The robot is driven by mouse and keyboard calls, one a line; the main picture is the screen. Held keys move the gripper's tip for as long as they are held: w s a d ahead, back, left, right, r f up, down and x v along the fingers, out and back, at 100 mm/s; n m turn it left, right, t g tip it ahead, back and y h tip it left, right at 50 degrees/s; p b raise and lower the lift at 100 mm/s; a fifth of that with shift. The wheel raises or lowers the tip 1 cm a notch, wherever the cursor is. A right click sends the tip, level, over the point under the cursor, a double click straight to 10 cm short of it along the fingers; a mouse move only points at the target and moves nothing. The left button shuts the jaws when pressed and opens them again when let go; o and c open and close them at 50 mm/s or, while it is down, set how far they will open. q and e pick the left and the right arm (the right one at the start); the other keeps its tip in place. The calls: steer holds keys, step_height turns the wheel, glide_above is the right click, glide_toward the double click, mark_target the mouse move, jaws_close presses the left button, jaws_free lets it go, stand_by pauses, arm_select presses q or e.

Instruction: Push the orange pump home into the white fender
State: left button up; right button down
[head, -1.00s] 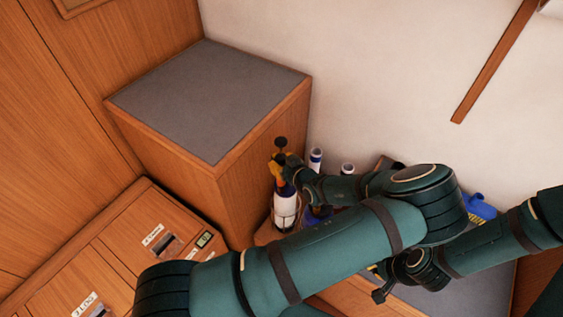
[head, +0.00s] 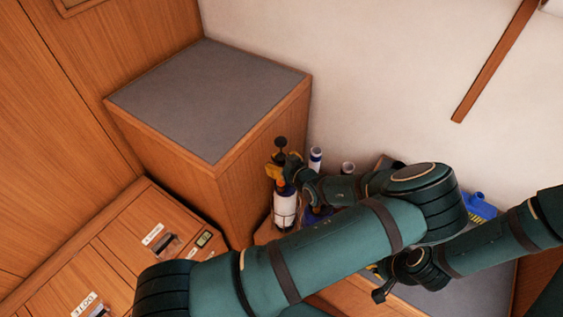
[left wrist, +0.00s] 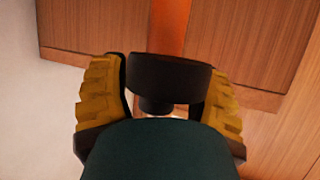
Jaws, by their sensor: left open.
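The white fender (head: 285,211) stands upright beside the wooden cabinet in the head view, with a dark blue band near its top. The orange pump (head: 274,172) sits at the fender's top, partly hidden by my left gripper, with a black knob (head: 281,142) above it. My left gripper (head: 282,160) is open at the pump. In the left wrist view, its yellow pads stand on either side of the black knob (left wrist: 168,75), with a gap on the right; contact is unclear.
A tall cabinet (head: 208,95) with a grey top stands just left of the fender. White-topped tubes (head: 315,157) stand close to its right. A blue item (head: 480,207) lies further right, by the wall. A drawer front (head: 150,265) is at lower left.

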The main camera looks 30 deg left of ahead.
arm_select(q)
steer(key=v, duration=1.2)
